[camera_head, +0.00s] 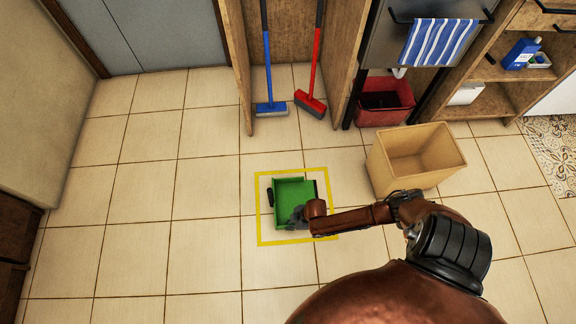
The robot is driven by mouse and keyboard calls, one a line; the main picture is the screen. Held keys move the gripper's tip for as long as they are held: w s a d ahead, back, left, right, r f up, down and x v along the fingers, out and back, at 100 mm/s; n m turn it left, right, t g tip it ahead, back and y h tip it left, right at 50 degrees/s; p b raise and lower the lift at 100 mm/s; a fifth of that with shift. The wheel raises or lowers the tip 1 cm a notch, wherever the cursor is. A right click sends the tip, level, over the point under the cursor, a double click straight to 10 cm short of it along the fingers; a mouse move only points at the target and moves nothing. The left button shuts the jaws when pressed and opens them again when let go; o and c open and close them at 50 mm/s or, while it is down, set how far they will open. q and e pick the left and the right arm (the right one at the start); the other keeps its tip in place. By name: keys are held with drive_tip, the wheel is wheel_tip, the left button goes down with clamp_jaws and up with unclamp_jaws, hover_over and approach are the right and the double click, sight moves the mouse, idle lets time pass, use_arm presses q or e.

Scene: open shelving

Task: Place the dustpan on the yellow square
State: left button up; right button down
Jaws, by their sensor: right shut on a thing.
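The green dustpan (293,191) is inside the outline of the yellow square (264,240) on the tiled floor. My right gripper (297,215) is at the dustpan's near edge, shut on it. The gripper and wrist hide that near part of the dustpan. I cannot tell whether the dustpan rests on the floor or is held just above it. My left gripper is not in view.
A tan bin (414,160) stands right of the square, close to my right arm. A blue broom (269,70) and a red broom (314,65) stand in an open cabinet behind. A red bucket (384,112) is under the sink. Floor to the left is clear.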

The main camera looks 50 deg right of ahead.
drive_tip(key=shift+w+r, duration=0.1)
drive_tip(key=shift+w, duration=0.05)
drive_tip(key=c, duration=2.6)
unclamp_jaws()
drive_tip(key=shift+f, duration=0.2)
drive_tip(key=o, duration=0.5)
